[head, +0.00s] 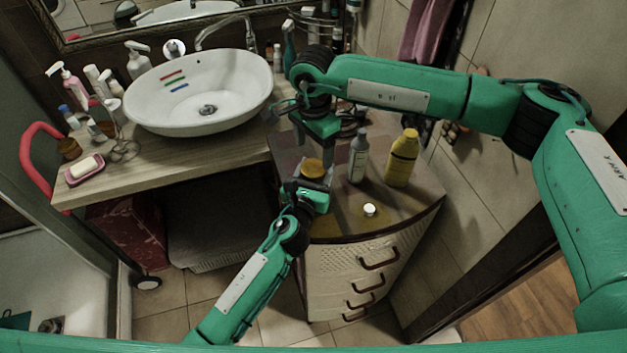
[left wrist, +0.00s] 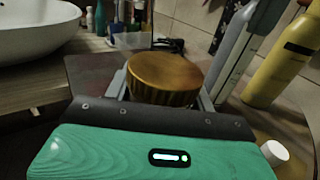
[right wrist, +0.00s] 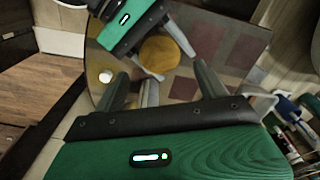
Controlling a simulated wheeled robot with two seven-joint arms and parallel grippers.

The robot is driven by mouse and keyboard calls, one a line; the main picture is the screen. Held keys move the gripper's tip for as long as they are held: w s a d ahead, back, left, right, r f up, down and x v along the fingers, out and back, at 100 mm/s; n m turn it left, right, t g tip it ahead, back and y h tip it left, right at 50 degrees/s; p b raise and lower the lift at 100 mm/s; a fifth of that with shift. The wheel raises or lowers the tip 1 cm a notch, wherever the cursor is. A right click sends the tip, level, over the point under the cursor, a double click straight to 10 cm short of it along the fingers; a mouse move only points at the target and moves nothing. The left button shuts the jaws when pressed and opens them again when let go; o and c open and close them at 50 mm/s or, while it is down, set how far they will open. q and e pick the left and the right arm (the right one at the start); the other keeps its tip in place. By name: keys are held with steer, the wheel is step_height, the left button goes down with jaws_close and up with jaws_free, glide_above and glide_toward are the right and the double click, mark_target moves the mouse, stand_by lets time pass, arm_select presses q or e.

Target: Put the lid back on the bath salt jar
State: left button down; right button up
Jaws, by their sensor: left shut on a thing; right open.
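A round golden-brown lid with a ribbed side (head: 313,168) is between the fingers of my left gripper (head: 312,180), above the small cabinet. In the left wrist view the lid (left wrist: 164,78) fills the middle, with a finger on each side. Its underside is hidden. My right gripper (head: 317,148) is over it with fingers apart; in the right wrist view the lid (right wrist: 160,54) lies just beyond the open fingertips. A small brown jar (head: 69,148) stands left of the basin; I cannot tell whether it is the bath salt jar.
A grey bottle (head: 357,160) and a yellow bottle (head: 402,160) stand right of my grippers. A small white cap (head: 369,209) lies on the cabinet top. The white basin (head: 150,105), a soap dish (head: 84,172) and several bottles occupy the counter at left.

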mark_target(314, 167)
steer(key=shift+f, duration=2.8)
steer(key=shift+c, duration=0.2)
steer(key=c, duration=0.9)
steer(key=o, duration=1)
steer(key=shift+o, duration=0.2)
steer(key=shift+r, duration=2.3)
steer(key=shift+c, duration=0.5)
step_height(314, 167, up, 4)
steer(key=shift+f, duration=0.25)
